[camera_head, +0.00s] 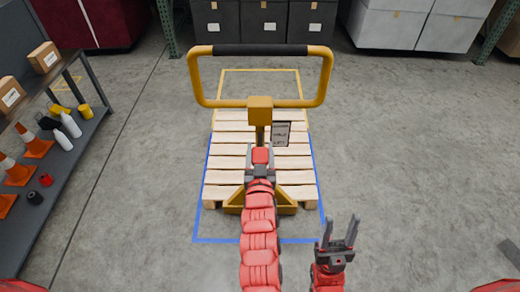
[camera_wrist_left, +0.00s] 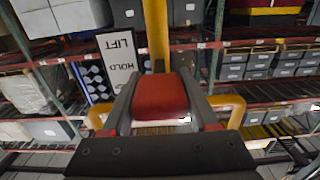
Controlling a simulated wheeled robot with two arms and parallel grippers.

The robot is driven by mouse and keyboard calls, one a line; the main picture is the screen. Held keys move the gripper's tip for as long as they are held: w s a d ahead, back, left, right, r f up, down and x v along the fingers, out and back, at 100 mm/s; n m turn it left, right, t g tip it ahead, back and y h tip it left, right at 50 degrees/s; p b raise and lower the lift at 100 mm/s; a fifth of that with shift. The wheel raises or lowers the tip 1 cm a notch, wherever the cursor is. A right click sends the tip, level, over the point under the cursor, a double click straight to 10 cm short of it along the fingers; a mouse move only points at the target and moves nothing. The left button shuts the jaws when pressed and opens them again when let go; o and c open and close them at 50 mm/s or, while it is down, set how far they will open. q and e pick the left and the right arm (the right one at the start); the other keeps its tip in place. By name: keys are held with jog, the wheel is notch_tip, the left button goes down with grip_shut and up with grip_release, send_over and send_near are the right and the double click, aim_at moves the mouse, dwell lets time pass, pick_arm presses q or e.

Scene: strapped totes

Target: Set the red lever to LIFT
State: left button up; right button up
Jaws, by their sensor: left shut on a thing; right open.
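The red lever (camera_head: 261,155) is on the yellow post of a pallet jack, below its handle. My left gripper (camera_head: 260,170) is shut on the lever; the left wrist view shows the red grip (camera_wrist_left: 160,97) between its two fingers. A white label (camera_wrist_left: 120,60) beside the post reads LIFT and HOLD, with a lower line hidden. The label (camera_head: 281,134) also shows in the head view, too small to read. Which setting the lever stands at I cannot tell. My right gripper (camera_head: 340,234) is open and empty, right of the left arm.
The jack's yellow handle loop (camera_head: 325,85) with a black grip rises over a wooden pallet (camera_head: 222,150) inside a blue floor outline (camera_head: 198,220). A shelf (camera_head: 62,160) with cones, bottles and boxes stands at left. The floor at right is mostly clear.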

pick_arm(q)
grip_shut()
jog(key=shift+f+b, duration=0.3)
jog(key=shift+b, duration=0.15)
jog(key=f+t+b, duration=0.1)
jog(key=t+b, duration=0.1)
jog(key=b, duration=0.2)
jog(key=f+t+b, duration=0.1)
jog(key=t+b, duration=0.1)
jog(key=b, duration=0.3)
jog(key=shift+w+f+t, duration=0.1)
jog(key=shift+w+t, duration=0.1)
jog(key=shift+t, duration=0.1)
jog(key=shift+t+b, duration=0.3)
jog(key=shift+b, duration=0.05)
jog(key=shift+r, duration=0.2)
